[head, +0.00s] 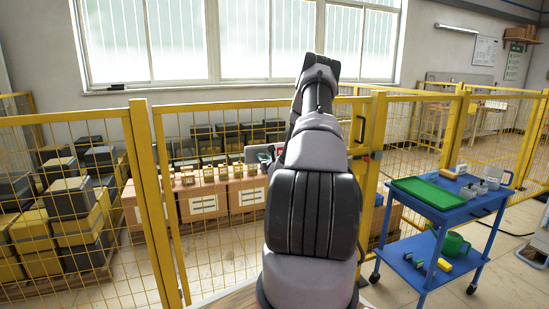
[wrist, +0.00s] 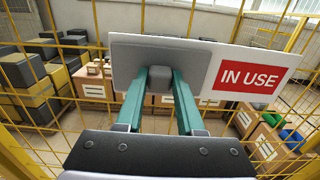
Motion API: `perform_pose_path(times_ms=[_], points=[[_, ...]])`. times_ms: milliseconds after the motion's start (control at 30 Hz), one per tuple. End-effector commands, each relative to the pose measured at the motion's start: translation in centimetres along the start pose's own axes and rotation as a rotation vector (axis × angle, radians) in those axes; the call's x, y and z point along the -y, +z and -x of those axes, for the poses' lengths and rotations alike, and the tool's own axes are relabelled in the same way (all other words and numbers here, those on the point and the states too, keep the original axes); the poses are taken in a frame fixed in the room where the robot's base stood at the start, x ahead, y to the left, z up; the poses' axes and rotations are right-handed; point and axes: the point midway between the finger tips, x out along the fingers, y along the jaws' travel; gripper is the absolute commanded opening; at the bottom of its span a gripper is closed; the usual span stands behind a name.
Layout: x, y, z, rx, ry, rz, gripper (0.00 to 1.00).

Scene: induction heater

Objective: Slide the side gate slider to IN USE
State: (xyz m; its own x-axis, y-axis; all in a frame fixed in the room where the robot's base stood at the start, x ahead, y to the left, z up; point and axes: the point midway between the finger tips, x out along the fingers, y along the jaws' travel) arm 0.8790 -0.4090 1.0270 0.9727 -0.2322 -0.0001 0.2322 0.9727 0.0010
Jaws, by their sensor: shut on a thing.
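The side gate slider shows in the wrist view as a grey plate (wrist: 126,62) with a grey knob, in front of a white sign board (wrist: 212,62). A red panel reading IN USE (wrist: 249,78) is uncovered on the board's right part, and the grey plate lies over its left part. My gripper (wrist: 160,80) has teal fingers, one on each side of the knob, and is shut on it. In the head view my arm hides most of the gripper and slider; a small grey and white part (head: 261,154) shows left of the arm.
Yellow mesh fence (head: 140,180) spans the front, with stacked bins (head: 70,200) and cardboard boxes (head: 203,200) behind it. A blue cart (head: 455,200) with a green tray (head: 428,192) stands at the right, close to my arm.

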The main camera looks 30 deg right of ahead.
Motion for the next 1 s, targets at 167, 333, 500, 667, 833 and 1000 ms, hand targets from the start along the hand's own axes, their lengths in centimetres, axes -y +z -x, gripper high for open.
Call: perform_pose_path(times_ms=[167, 333, 500, 667, 833, 1000], points=[[-0.5, 0.1, 0.0, 0.001, 0.0, 0.002, 0.0], [-0.6, 0.1, 0.0, 0.001, 0.003, 0.001, 0.0], [-0.6, 0.1, 0.0, 0.001, 0.002, 0.001, 0.68], [-0.5, 0.0, 0.0, 0.001, 0.001, 0.001, 0.68], [-0.4, 0.0, 0.6, -0.001, 0.0, 0.002, 0.68], [-0.5, 0.0, 3.2, -0.003, 0.0, 0.0, 0.68]])
